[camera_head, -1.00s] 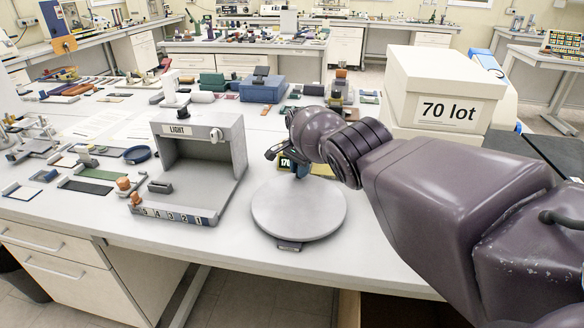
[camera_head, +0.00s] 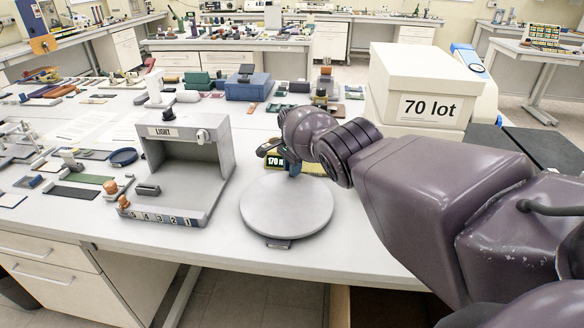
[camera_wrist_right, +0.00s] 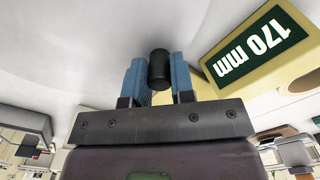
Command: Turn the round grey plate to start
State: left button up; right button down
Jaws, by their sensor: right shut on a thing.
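The round grey plate (camera_head: 286,207) lies flat near the front edge of the table, right of the light box. My right gripper (camera_head: 290,168) reaches in from the right over the plate's far edge, fingers pointing down. In the right wrist view, its blue fingers (camera_wrist_right: 159,78) are closed around a small dark cylinder (camera_wrist_right: 158,66), which stands against a pale surface. A yellow block with a green "170 mm" label (camera_wrist_right: 262,45) is beside the fingers; in the head view it is partly hidden behind the gripper. My left gripper is out of view.
A white "70 lot" box (camera_head: 425,80) stands behind my right arm. Small tools and a blue ring (camera_head: 123,157) lie at the left. The table front edge is close to the plate.

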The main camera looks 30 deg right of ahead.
jog(key=c, duration=1.1)
grip_release()
jog(key=shift+d+r, duration=0.1)
jog(key=shift+o, duration=0.7)
